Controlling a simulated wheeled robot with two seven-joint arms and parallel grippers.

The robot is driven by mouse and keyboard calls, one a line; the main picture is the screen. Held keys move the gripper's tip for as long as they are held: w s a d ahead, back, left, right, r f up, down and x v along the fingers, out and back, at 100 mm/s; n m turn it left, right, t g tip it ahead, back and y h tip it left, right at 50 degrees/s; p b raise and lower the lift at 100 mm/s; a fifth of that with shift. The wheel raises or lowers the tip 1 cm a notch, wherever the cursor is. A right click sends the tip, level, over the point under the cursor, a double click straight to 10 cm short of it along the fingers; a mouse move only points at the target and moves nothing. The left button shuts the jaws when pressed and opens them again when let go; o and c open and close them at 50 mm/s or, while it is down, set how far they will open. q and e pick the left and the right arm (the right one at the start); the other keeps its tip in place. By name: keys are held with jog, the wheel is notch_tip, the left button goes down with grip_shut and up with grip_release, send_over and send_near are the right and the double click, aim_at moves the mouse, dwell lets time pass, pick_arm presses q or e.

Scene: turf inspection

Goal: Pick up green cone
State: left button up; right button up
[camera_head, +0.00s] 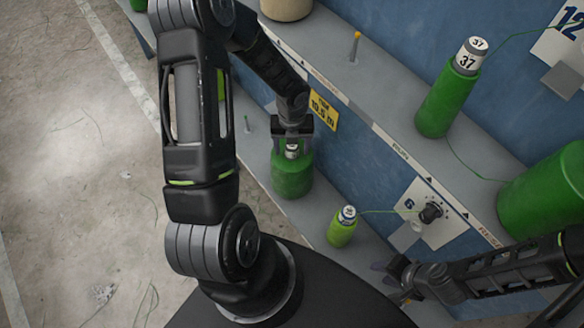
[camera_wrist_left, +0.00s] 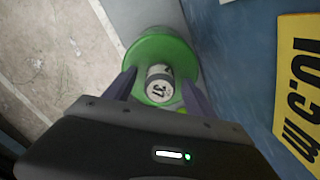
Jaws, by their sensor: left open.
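A dark green cone (camera_head: 292,178) with a white top stands on the lower grey ledge in the head view. In the left wrist view the same green cone (camera_wrist_left: 177,50) shows its white top marked 37. My left gripper (camera_head: 292,150) is over this cone, pointing down. In the left wrist view the fingers of my left gripper (camera_wrist_left: 157,86) are open, one on each side of the white top. I cannot tell whether they touch it. My right gripper (camera_head: 392,280) is at the lower right, its fingers small and partly hidden.
A smaller lime cone (camera_head: 341,230) stands on the lower ledge. A green cone marked 37 (camera_head: 445,103) and a larger green cone (camera_head: 548,198) stand on the upper shelf (camera_head: 385,110). A blue wall with a yellow sign (camera_head: 323,111) rises beside the lower ledge. Bare floor (camera_head: 70,190) lies left.

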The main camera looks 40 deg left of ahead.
pick_arm(q)
jog(key=shift+c, duration=0.5)
grip_shut()
dwell(0.6)
jog(key=shift+w, duration=0.1)
